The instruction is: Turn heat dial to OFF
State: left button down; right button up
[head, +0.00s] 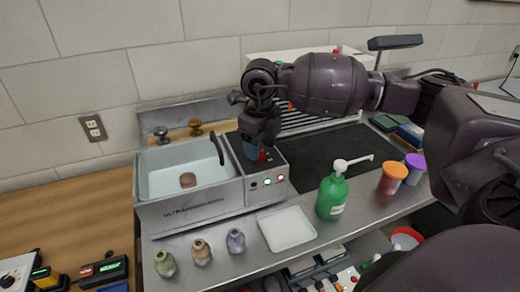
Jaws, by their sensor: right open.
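The ultrasonic cleaner (200,204) is a steel box with an open basin on its left and a control block on its right. My right gripper (259,152) points down at the block's top, open. Blue and red bits show at its fingertips. The heat dial cannot be made out clearly; the gripper covers much of the block's top, and I cannot tell whether it touches anything. My left gripper is not in view.
A dark mat (335,155) lies behind. A white device with a black knob (8,281) sits lower left.

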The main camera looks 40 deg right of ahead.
jog(key=shift+f, duration=0.9)
jog(key=c, duration=0.9)
